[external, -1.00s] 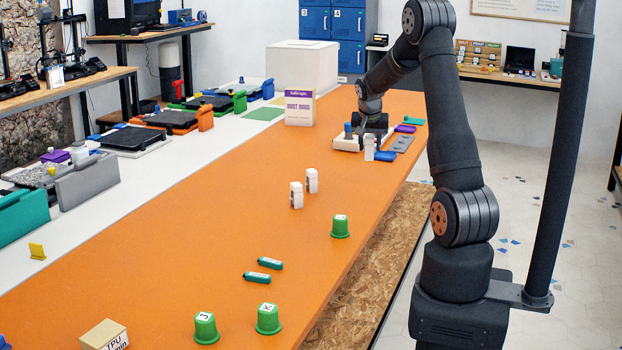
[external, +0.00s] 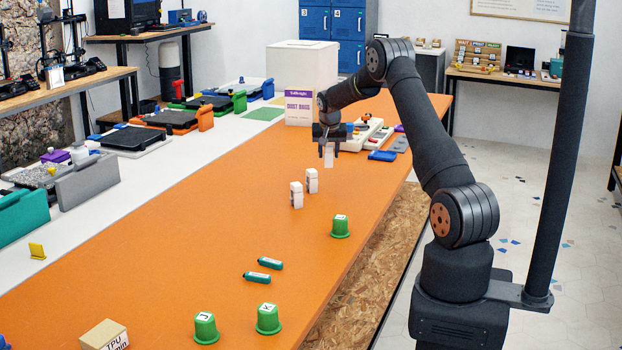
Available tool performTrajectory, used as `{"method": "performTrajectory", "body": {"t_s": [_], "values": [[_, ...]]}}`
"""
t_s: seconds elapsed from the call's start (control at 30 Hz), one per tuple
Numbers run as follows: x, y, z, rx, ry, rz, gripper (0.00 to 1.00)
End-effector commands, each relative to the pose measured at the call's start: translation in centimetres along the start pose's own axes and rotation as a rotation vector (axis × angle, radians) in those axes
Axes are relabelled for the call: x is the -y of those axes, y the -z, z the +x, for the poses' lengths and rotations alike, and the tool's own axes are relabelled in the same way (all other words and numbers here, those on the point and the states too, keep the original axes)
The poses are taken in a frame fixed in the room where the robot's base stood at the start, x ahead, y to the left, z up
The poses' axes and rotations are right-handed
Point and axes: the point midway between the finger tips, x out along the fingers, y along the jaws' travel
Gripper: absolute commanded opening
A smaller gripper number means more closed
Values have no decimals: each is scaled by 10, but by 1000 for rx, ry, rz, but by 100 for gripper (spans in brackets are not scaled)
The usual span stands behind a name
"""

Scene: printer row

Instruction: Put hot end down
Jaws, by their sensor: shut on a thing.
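My gripper (external: 329,146) points down over the far part of the orange table (external: 230,225). It is shut on a white hot end (external: 329,158), which hangs upright below the fingers and seems to be a little above the table top. Two similar white hot ends stand upright on the table nearer the camera, one at the left (external: 297,196) and one just behind it (external: 312,181). The held one is apart from both. The fingertips are small and partly hidden.
A white tray (external: 384,139) with small parts lies to the right of my gripper, with a blue piece (external: 382,156) and a grey piece (external: 399,144) beside it. A white dust bags box (external: 299,108) stands behind left. Green cups (external: 340,227) and teal tubes (external: 270,263) stand or lie nearer.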

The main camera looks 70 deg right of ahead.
Motion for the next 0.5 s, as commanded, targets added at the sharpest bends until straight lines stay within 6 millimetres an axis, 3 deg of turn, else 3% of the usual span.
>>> {"method": "performTrajectory", "body": {"t_s": [0.13,0.27,0.5], "values": [[16,-1,10,1,0,0,14],[19,-3,16,0,0,2,14],[18,-16,46,1,-1,1,14]]}}
